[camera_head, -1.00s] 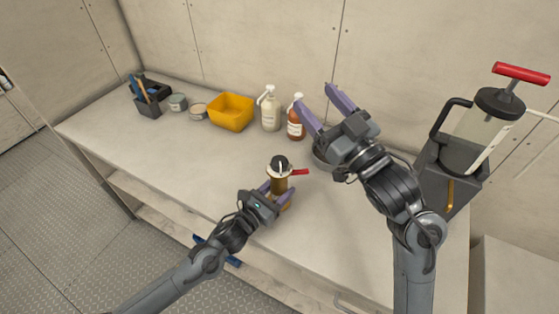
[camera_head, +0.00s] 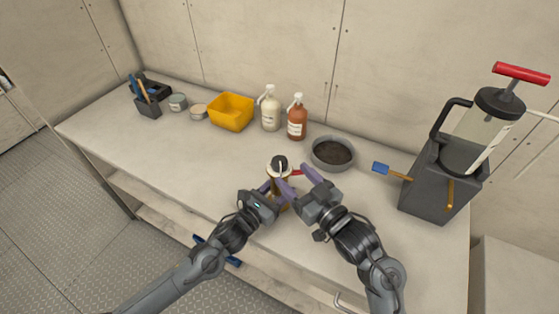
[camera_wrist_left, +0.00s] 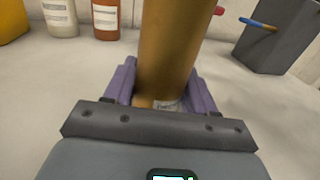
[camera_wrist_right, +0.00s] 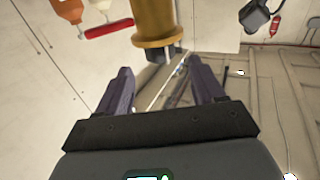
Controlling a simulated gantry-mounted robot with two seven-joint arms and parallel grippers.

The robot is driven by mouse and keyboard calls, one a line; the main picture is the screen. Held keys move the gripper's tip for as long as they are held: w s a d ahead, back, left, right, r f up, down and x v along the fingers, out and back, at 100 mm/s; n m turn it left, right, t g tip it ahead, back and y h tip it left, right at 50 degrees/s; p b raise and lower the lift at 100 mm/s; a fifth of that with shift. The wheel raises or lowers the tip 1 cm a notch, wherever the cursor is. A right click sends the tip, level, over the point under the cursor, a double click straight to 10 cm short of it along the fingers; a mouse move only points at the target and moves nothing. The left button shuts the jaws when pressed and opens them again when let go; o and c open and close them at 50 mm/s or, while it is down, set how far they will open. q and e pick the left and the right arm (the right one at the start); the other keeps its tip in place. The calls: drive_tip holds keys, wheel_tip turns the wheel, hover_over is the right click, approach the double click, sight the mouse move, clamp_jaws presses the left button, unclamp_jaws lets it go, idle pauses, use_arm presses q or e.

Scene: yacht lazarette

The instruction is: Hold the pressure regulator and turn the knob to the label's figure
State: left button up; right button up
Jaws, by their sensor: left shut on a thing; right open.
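My left gripper (camera_head: 274,194) is shut around the lower brass body, which also shows in the left wrist view (camera_wrist_left: 167,50). A small pale label (camera_wrist_left: 167,105) sits low between the fingers; its writing is too small to read. My right gripper (camera_head: 297,180) is open beside the regulator's upper right. In the right wrist view the knob (camera_wrist_right: 158,56) lies just beyond and between its fingers (camera_wrist_right: 162,88), apparently ungripped.
Two bottles, white (camera_head: 270,112) and brown (camera_head: 297,121), and a yellow bin (camera_head: 231,125) stand behind. A dark pump unit (camera_head: 435,180) stands at right.

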sight(285, 167)
drive_tip(key=shift+x, duration=3.5)
drive_tip(key=shift+c, duration=0.5)
drive_tip(key=c, duration=0.8)
drive_tip(key=shift+c, duration=0.3)
